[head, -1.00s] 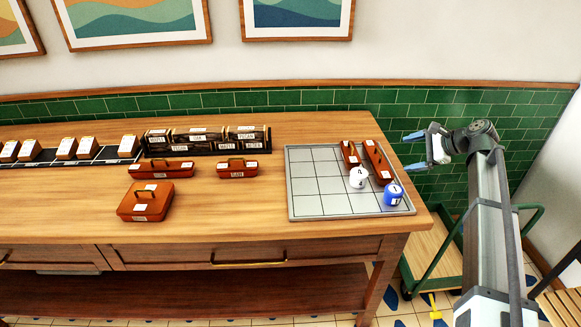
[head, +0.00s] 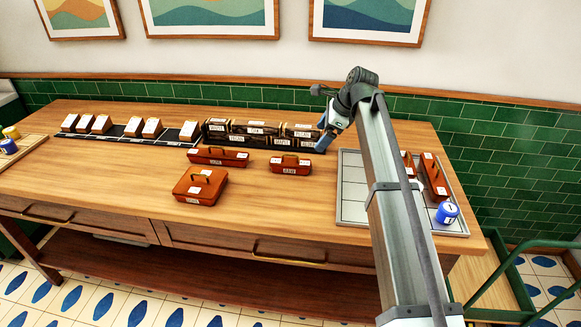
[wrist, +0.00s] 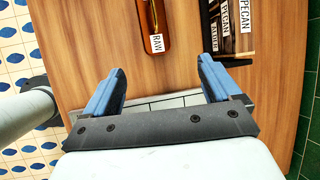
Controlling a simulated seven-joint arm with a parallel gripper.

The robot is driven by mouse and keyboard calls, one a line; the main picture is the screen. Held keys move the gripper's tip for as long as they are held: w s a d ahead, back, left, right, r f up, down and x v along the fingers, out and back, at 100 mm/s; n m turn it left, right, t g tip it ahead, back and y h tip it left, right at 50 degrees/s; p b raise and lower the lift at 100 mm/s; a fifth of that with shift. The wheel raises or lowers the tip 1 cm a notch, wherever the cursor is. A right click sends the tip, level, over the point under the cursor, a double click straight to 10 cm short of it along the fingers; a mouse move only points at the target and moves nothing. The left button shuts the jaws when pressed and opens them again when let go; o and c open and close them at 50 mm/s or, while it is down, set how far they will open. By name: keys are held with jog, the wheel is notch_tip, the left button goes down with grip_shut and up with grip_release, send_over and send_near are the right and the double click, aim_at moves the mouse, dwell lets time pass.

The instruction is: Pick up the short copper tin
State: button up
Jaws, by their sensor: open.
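The short copper tin (head: 291,165) stands on the wooden counter, in front of the right end of the dark rack. It has a dark handle and a white label. A copper tin labelled RAW (wrist: 157,18), apparently the same one, is cut off by the top edge of the wrist view. My gripper (wrist: 160,72) is open and empty, with blue fingers apart and the tin beyond them. In the head view my gripper (head: 324,137) is above the counter near the rack's right end, partly hidden by my arm.
A longer copper tin (head: 218,157) is left of the short one, and a wide one (head: 200,187) stands nearer the front edge. The dark labelled rack (head: 256,143) is behind. A grey gridded tray (head: 351,212) at right holds copper tins and a blue canister (head: 447,213).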

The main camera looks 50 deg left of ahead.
aim_at(289, 162)
jog(key=shift+h, duration=0.3)
jog(key=s+a+f, duration=0.2)
jog(key=f, duration=0.2)
jog(key=s+a+f, duration=0.2)
jog(key=a+f, duration=0.1)
jog(key=f, duration=0.1)
jog(key=s+a+f, duration=0.2)
jog(key=a+f, duration=0.1)
jog(key=f, duration=0.1)
jog(key=shift+a+f, duration=0.2)
jog(key=shift+f, duration=0.1)
jog(key=shift+c, duration=0.4)
jog(key=c, duration=1.4)
